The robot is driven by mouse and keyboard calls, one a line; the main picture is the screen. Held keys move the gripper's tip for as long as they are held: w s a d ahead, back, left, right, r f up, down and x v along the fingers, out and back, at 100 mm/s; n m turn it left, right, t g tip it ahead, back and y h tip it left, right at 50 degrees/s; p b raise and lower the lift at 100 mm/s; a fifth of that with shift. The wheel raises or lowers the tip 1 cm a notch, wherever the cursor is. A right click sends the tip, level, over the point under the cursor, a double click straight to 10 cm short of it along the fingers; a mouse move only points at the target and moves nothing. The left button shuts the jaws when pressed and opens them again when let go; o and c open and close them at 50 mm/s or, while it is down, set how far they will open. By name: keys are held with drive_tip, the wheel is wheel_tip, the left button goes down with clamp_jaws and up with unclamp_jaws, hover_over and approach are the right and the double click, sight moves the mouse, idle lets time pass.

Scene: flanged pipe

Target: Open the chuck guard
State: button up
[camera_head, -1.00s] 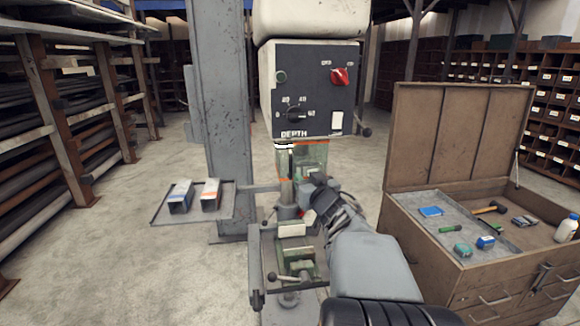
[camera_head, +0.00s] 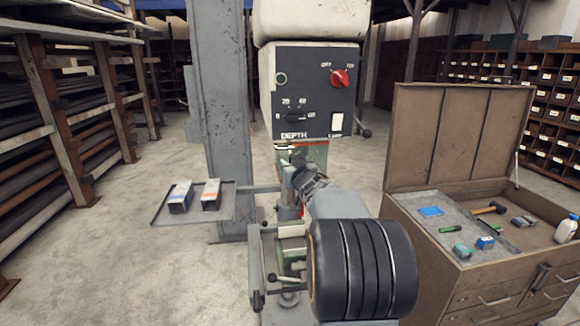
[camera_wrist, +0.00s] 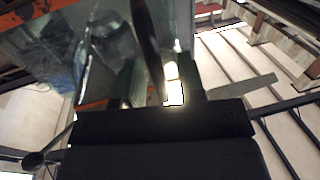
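The chuck guard (camera_head: 316,155) is a clear greenish panel with orange edging, hanging below the drill head. In the wrist view, a clear pane with orange patches (camera_wrist: 60,45) fills the upper left and looks like the guard, very close to my gripper. My gripper (camera_head: 297,177) is in front of the guard's lower part and hides some of it. In the wrist view, my gripper's dark body (camera_wrist: 160,130) spans the bottom. Contact with the guard and the finger gap cannot be made out.
The drill head's control panel (camera_head: 315,92) is above, with a red knob (camera_head: 339,78). A grey column (camera_head: 220,90) stands behind left. A side tray (camera_head: 160,213) holds two small boxes. A brown tool chest (camera_head: 460,265) stands open at the right. A vise (camera_head: 290,262) is below.

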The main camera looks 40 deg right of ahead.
drive_tip(key=shift+c, duration=0.4)
clamp_jaws()
